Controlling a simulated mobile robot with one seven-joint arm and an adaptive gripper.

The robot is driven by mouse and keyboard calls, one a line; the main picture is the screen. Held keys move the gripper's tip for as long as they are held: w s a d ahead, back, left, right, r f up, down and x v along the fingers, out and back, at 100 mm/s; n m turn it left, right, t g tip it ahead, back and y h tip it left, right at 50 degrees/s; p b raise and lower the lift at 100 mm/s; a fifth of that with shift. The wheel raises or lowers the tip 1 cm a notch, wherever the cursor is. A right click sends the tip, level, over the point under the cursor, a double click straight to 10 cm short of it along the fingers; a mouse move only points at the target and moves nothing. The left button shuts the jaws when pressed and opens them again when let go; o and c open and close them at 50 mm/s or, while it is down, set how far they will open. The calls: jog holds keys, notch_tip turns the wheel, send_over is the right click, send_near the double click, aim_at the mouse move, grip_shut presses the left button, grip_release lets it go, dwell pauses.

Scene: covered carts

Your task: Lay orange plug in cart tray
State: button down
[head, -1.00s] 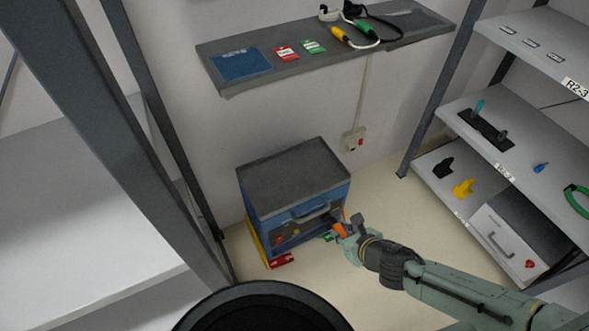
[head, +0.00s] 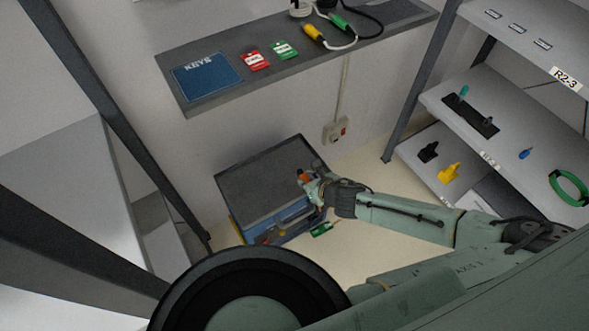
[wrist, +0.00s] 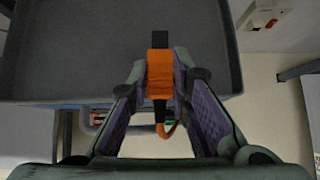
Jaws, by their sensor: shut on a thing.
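The orange plug (wrist: 160,72) is held between the fingers of my gripper (wrist: 160,88) in the wrist view, with an orange cord end bending below it. In the head view my gripper (head: 311,182) is shut on the orange plug (head: 304,176) over the right part of the cart. The cart's dark grey top tray (head: 262,180) has a low raised rim and looks empty. In the wrist view the tray (wrist: 75,50) fills the upper left behind the plug. I cannot tell how high the plug is above the tray surface.
The blue cart body (head: 284,222) has an open front with small items in it. A green item (head: 321,229) shows by its right side. A wall shelf (head: 200,98) with tags is above the cart. A rack (head: 480,150) stands at right.

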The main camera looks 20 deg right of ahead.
aim_at(299, 171)
jog(key=w, duration=0.2)
jog(key=w+a+p, duration=0.1)
jog(key=w, duration=0.2)
jog(key=shift+f, duration=0.2)
jog(key=f, duration=0.1)
jog(key=w+f+p, duration=0.1)
jog(key=f, duration=0.1)
jog(key=shift+w+a, duration=0.1)
jog(key=shift+a, duration=0.05)
jog(key=shift+f, duration=0.35)
jog(key=shift+f, duration=0.1)
jog(key=shift+f, duration=0.3)
jog(key=c, duration=1.5)
grip_release()
jog(key=shift+o, duration=0.2)
jog(key=shift+r, duration=0.1)
